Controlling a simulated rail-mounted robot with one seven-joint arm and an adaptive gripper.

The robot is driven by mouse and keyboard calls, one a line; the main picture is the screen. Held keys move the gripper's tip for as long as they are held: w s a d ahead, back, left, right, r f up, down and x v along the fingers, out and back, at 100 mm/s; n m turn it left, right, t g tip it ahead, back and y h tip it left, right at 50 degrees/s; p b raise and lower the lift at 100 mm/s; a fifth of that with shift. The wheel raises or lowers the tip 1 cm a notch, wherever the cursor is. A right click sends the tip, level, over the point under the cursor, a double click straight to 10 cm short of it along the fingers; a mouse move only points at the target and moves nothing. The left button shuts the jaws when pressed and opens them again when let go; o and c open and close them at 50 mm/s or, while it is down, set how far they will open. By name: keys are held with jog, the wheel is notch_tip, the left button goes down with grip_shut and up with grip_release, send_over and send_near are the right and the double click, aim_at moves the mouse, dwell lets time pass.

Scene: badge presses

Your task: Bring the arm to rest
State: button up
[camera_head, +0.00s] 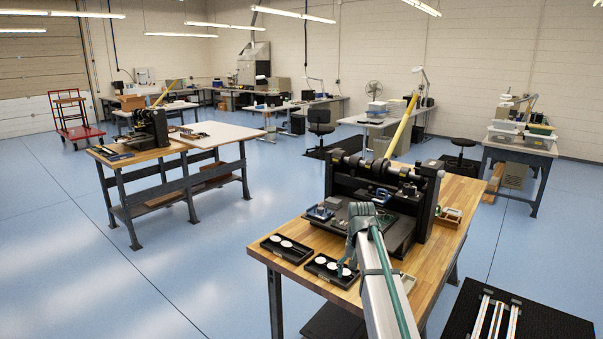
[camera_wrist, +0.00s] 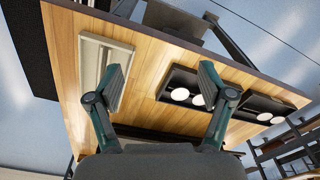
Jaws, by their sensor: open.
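My arm (camera_head: 383,290) reaches forward over the near wooden workbench (camera_head: 455,205). My gripper (camera_wrist: 163,88) is open in the wrist view, its two green-jointed fingers wide apart with nothing between the tips. The bench top (camera_wrist: 140,75) shows below and beyond the fingers. In the head view the gripper end is partly hidden by my own arm, in front of the black badge press (camera_head: 425,205) and near the right-hand dark tray.
Two dark trays (camera_head: 267,243) (camera_head: 316,273) with white discs lie at the bench's near left. A beige tray (camera_wrist: 122,62) lies left in the wrist view. A yellow lever (camera_head: 402,125) rises from the press. A second press bench (camera_head: 165,151) stands back left; blue floor between is clear.

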jog(key=s+f+n+g, duration=0.1)
jog(key=s+f, duration=1)
jog(key=f, duration=0.5)
jog(key=s+f+n+g, duration=0.1)
jog(key=s+f+n, duration=0.1)
jog(key=s+f, duration=1.1)
jog(key=s+f+g, duration=0.1)
jog(key=s+f, duration=0.5)
jog(key=s, duration=0.5)
jog(key=s+f+g+b, duration=0.1)
jog(key=s+f+g, duration=0.1)
jog(key=s+f, duration=0.5)
jog(key=s+f+g+b, duration=0.1)
jog(key=s+f, duration=0.6)
jog(key=s, duration=0.9)
jog(key=shift+s+g, duration=0.3)
jog(key=shift+g, duration=0.4)
